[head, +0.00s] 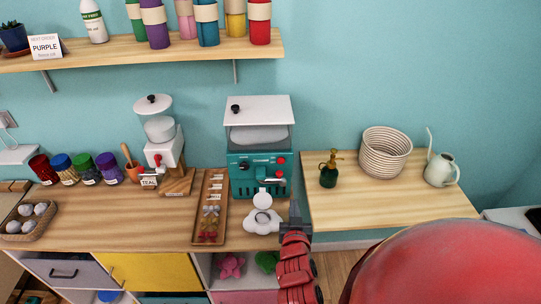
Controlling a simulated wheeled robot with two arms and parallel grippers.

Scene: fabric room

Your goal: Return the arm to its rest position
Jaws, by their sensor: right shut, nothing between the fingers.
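My right gripper (294,212) is dark grey on a red segmented arm. It shows near the right front corner of the left wooden counter (120,215), just right of a white flower-shaped item (261,222). It is shut and holds nothing. Whether it touches the counter edge, I cannot tell. The large red rounded shape at the lower right seems to be part of my own body, and it hides the floor there. My left gripper is not in view.
A teal machine (258,165) and a wooden tray (198,228) stand on the left counter. The right wooden table (400,199) holds a green spray bottle (329,171), a woven basket (385,153) and a pale watering can (440,170). A shelf (150,49) with colored cups hangs above.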

